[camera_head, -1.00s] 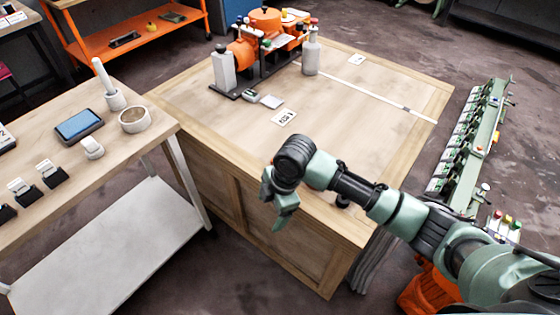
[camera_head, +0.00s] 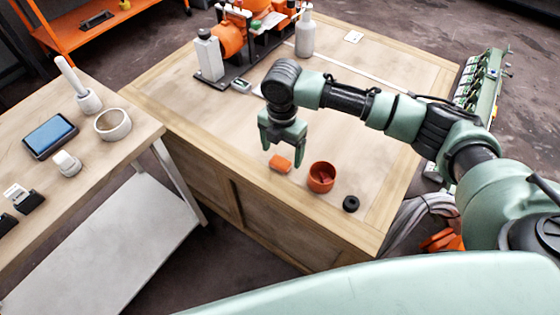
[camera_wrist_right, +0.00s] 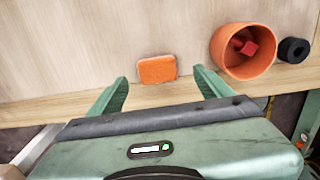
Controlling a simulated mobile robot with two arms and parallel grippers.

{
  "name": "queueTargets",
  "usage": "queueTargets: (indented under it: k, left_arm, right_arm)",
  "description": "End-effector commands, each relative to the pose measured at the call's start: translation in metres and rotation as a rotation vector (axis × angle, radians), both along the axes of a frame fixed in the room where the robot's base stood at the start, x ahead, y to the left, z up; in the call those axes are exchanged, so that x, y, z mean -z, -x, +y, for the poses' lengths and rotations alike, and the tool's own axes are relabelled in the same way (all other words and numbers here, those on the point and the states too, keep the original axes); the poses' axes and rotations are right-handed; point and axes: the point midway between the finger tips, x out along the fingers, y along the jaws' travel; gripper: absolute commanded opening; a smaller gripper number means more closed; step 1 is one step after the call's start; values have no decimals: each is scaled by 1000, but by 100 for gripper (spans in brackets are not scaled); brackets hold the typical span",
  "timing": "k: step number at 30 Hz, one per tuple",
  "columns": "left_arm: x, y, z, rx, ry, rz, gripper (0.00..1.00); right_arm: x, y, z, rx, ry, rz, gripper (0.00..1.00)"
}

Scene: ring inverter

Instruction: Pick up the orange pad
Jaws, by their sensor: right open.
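The orange pad (camera_head: 280,163) lies flat on the wooden workbench (camera_head: 190,112), close to its front edge. In the right wrist view the pad (camera_wrist_right: 157,69) shows whole, just beyond the fingertips and between their lines. My right gripper (camera_head: 282,160) points down above the bench at the pad. In the wrist view its two fingers (camera_wrist_right: 160,73) are spread apart with nothing between them. Whether the fingertips are level with the pad is hard to tell. My left gripper is not in view.
An orange cup (camera_head: 321,177) with something red inside stands right of the pad. A black ring (camera_head: 351,203) lies beyond it. An orange machine (camera_head: 262,38) and a grey bottle (camera_head: 305,35) stand at the back. A side table (camera_head: 90,145) is at left.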

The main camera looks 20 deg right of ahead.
Motion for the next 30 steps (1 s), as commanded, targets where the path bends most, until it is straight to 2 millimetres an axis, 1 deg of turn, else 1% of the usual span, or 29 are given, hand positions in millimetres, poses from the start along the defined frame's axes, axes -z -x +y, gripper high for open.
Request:
queueTargets:
  k: [1, 2, 4, 6, 9, 12, 15, 16, 17, 18, 20, 21, 22, 23, 30]
  left_arm:
    - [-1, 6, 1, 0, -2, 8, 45]
    - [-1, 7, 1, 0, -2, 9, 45]
    - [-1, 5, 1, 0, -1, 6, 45]
    - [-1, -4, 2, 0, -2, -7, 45]
    - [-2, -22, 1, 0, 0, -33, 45]
    - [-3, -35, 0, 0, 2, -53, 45]
    - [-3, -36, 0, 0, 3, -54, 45]
    - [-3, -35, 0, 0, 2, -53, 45]
    - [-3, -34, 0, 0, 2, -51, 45]
    - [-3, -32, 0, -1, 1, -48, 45]
    - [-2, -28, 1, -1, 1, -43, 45]
    - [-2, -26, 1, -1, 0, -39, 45]
    - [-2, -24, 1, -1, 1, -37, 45]
    - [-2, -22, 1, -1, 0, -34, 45]
    - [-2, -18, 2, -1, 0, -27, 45]
  right_arm:
    - [9, -1, 0, 1, 1, 3, 80]
    - [14, -2, -1, 1, 1, 3, 80]
    - [24, -2, 0, -1, 0, 3, 80]
    - [32, -2, -1, 0, 0, 2, 80]
    - [37, -2, 0, 0, 0, 0, 80]
    - [37, -3, 0, -1, 0, -1, 80]
    - [37, -3, 0, -1, 0, -1, 80]
    - [37, -3, 0, -1, 0, -1, 74]
    - [37, -3, 0, 0, 1, -1, 66]
    - [37, -3, 0, 0, 0, 0, 55]
    - [37, -3, 0, 0, 0, 0, 38]
    - [37, -3, 0, 0, 0, 0, 27]
    - [37, -3, 0, 0, 0, 0, 19]
    - [37, -2, -1, 0, 0, 0, 15]
    - [36, -3, -1, 0, -1, -1, 15]
